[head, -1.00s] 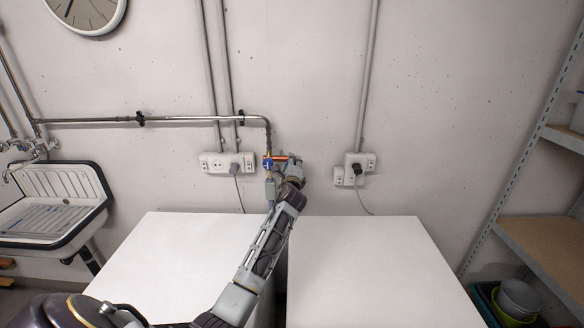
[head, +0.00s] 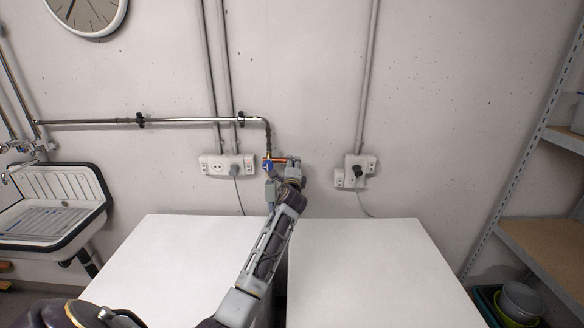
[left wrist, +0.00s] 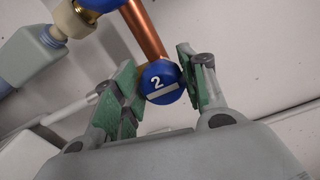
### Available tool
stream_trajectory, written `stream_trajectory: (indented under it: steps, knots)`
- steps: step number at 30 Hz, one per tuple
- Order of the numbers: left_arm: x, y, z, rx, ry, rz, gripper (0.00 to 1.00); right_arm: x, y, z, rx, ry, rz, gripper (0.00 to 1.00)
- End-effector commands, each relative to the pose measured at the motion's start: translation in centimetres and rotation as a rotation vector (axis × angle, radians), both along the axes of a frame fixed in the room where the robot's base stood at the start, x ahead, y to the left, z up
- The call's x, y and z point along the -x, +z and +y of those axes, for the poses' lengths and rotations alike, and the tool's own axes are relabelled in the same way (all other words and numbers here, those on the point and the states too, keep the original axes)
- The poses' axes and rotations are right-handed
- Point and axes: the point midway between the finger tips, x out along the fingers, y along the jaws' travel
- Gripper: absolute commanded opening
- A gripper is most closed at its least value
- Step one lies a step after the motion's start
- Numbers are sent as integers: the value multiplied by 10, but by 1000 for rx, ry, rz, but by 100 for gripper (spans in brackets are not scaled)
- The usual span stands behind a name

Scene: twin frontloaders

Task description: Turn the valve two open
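Valve two is a round blue knob (left wrist: 155,73) marked with a white 2 and a white bar. It sits at the end of a copper pipe (left wrist: 146,35), and the pipe also shows in the head view (head: 279,160). My left gripper (left wrist: 160,66) has one green-padded finger on each side of the knob. The pads appear to touch its edges. In the head view my left gripper (head: 294,168) is at the pipe's right end and hides the knob. My right gripper is not in view.
Another blue valve part (head: 267,166) is at the copper pipe's left end. Wall sockets (head: 226,164) are on both sides of the pipes. Two white frontloaders (head: 370,270) stand below, their tops clear. A sink (head: 55,205) is left, a shelf (head: 545,240) right.

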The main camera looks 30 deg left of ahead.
Motion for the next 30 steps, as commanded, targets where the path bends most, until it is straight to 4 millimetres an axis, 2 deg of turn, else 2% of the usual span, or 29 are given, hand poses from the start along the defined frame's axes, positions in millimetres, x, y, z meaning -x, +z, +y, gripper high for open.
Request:
stream_trajectory:
  steps: [1,3,17,30]
  knots:
    - [0,0,0,0,0,0,53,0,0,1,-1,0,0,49]
    - [0,1,0,-1,0,-1,59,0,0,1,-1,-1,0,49]
    - [2,2,-2,-3,-1,-3,59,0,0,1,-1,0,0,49]
    - [30,1,-19,-3,-2,-3,59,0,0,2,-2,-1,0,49]
